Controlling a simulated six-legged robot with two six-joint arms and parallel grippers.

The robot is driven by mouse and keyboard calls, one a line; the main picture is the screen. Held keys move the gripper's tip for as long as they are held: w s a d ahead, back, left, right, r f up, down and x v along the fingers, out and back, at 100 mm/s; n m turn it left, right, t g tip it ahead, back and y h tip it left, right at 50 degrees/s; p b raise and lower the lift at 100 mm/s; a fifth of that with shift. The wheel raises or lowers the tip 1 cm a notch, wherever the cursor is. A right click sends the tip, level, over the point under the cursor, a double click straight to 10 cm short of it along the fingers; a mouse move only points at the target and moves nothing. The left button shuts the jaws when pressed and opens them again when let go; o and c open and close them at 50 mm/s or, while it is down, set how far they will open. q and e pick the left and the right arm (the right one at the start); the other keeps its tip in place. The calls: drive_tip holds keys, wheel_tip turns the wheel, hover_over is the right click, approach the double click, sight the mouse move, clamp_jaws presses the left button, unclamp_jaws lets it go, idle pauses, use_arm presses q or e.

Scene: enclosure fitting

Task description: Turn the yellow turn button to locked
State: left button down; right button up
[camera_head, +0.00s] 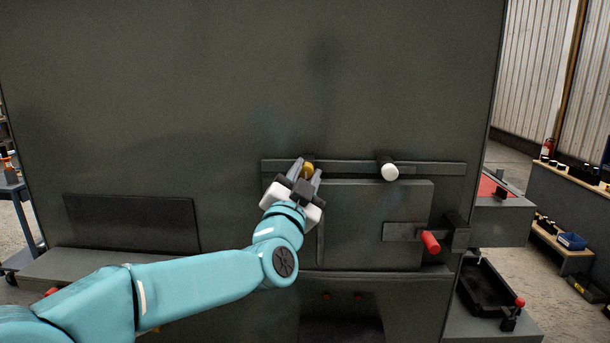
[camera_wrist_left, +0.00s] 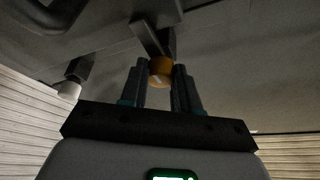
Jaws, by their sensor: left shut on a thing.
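The yellow turn button (camera_head: 308,168) sits on the dark horizontal rail (camera_head: 345,167) above the square panel door (camera_head: 385,220). My left gripper (camera_head: 307,173) is at the button, its two fingers on either side of it. In the left wrist view the yellow button (camera_wrist_left: 161,70) lies between the fingertips of the left gripper (camera_wrist_left: 162,84), which is shut on it. A dark bar shows behind the button in that view. The fingers hide part of the button in the head view. My right gripper is not in view.
A white knob (camera_head: 389,172) stands on the same rail to the right. A red-ended handle (camera_head: 430,242) sticks out at the door's right side. A ledge (camera_head: 350,275) runs below the door. A black tray (camera_head: 487,285) is at lower right.

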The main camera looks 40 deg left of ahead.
use_arm(q)
drive_tip(key=shift+m+h, duration=0.3)
drive_tip(key=shift+m, duration=0.2)
drive_tip(key=c, duration=0.8)
unclamp_jaws()
drive_tip(key=shift+s+d+f, duration=0.1)
drive_tip(key=shift+s+f, duration=0.1)
drive_tip(key=shift+s, duration=0.1)
drive_tip(key=b+v, duration=0.3)
drive_tip(key=v, duration=1.2)
drive_tip(key=shift+s+d+b, duration=0.1)
drive_tip(key=shift+s+b, duration=0.2)
drive_tip(key=shift+b, duration=0.1)
